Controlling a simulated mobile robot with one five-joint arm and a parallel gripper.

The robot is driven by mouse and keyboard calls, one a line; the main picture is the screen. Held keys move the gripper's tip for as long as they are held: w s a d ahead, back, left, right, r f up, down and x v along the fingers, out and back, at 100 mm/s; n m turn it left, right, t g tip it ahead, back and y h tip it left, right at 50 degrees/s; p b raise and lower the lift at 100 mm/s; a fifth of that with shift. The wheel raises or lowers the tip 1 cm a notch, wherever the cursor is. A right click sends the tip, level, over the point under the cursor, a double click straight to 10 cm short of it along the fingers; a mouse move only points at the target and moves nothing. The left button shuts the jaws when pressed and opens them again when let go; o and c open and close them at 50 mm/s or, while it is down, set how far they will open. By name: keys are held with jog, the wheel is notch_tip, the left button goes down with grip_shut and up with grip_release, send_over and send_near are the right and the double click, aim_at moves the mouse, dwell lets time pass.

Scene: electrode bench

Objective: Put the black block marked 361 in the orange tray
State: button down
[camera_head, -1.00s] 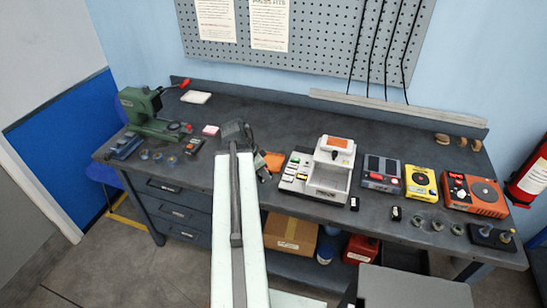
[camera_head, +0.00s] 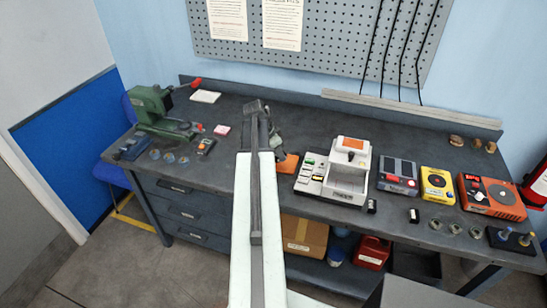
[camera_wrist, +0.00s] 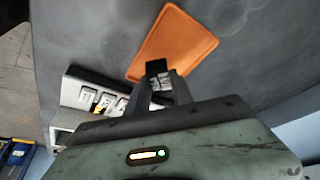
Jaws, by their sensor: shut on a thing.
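A small black block (camera_wrist: 156,67) with a pale marking is held between the fingertips of my gripper (camera_wrist: 158,88) in the wrist view. The marking is too small to read surely. The flat orange tray (camera_wrist: 175,42) lies on the bench just beyond the block, which overlaps its near edge in that view. I cannot tell the height of the block above it. In the head view the orange tray (camera_head: 288,164) is partly hidden behind my arm, and my gripper (camera_head: 260,108) is over the bench to its left; the held block is hidden there.
A white instrument (camera_head: 349,171) with a key panel stands right of the tray. Two other small black blocks, one (camera_head: 371,206) and another (camera_head: 413,215), stand near the front edge. A green press (camera_head: 154,109) is at the left. The back middle is clear.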

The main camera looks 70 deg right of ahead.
jog(key=shift+w+d, duration=0.35)
jog(key=shift+d, duration=0.2)
jog(key=f+b, duration=0.4)
jog(key=shift+d, duration=0.35)
jog(key=shift+w, duration=0.1)
jog(key=shift+w+a+r, duration=0.1)
jog(key=shift+w+r, duration=0.05)
jog(key=shift+f, duration=0.2)
jog(key=c, duration=1.1)
grip_release()
jog(key=shift+r, duration=0.15)
